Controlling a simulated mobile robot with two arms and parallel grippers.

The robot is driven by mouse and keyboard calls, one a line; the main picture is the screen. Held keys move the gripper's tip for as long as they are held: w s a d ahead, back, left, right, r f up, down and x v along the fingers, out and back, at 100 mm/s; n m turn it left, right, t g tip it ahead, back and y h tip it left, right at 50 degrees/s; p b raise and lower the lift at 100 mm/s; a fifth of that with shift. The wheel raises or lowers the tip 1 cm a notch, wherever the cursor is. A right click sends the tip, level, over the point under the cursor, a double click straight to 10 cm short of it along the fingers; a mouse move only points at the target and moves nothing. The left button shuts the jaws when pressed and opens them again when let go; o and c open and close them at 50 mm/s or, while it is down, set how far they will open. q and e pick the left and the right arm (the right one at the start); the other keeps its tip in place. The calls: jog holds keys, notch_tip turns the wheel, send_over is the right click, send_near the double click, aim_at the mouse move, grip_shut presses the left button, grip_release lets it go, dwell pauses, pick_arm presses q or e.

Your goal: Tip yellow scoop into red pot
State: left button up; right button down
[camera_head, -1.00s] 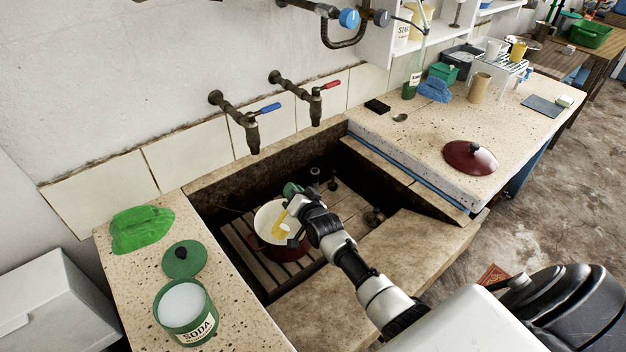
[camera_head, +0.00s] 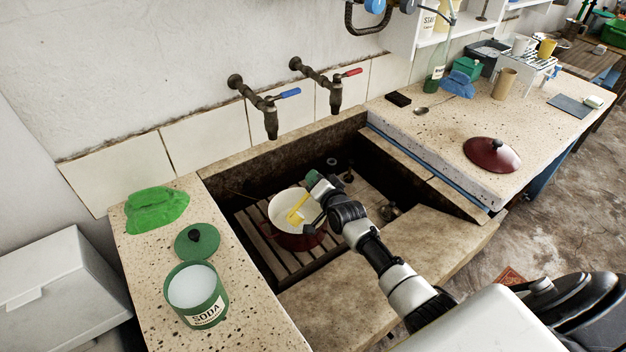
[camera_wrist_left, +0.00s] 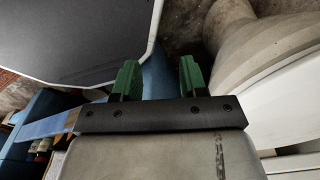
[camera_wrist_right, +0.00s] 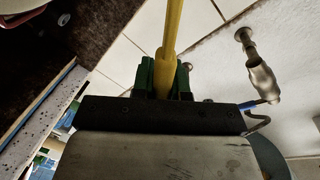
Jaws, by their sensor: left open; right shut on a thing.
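The red pot (camera_head: 303,241), pale inside, stands on the slatted rack in the stone trough. My right gripper (camera_head: 314,182) is shut on the handle of the yellow scoop (camera_head: 297,212) above the pot's right side. The scoop's head hangs over the pot's opening, tilted; I cannot make out any contents in it. In the right wrist view, the yellow handle (camera_wrist_right: 172,35) runs up from between the green fingers (camera_wrist_right: 165,80); the scoop's head is not clear there. My left gripper (camera_wrist_left: 155,80) is open and empty, away from the trough.
An open green soda tin (camera_head: 183,316), its green lid (camera_head: 205,247) and a green cloth (camera_head: 155,210) lie on the left counter. Two taps (camera_head: 270,122) overhang the trough's back. A dark red lid (camera_head: 492,158) lies on the right counter.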

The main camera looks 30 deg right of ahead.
jog(key=d+f+m+b, duration=0.1)
jog(key=d+b, duration=0.1)
jog(key=shift+w+f+m+b, duration=0.1)
jog(key=shift+f+m+b, duration=0.2)
jog(key=shift+m, duration=0.1)
dwell(0.4)
dwell(0.4)
jog(key=d+f+m+b, duration=0.1)
jog(key=b, duration=0.1)
jog(key=shift+d+f+m+y+b, duration=0.15)
jog(key=shift+f+m+y+b, duration=0.05)
jog(key=shift+m+y+b, duration=0.2)
dwell(0.4)
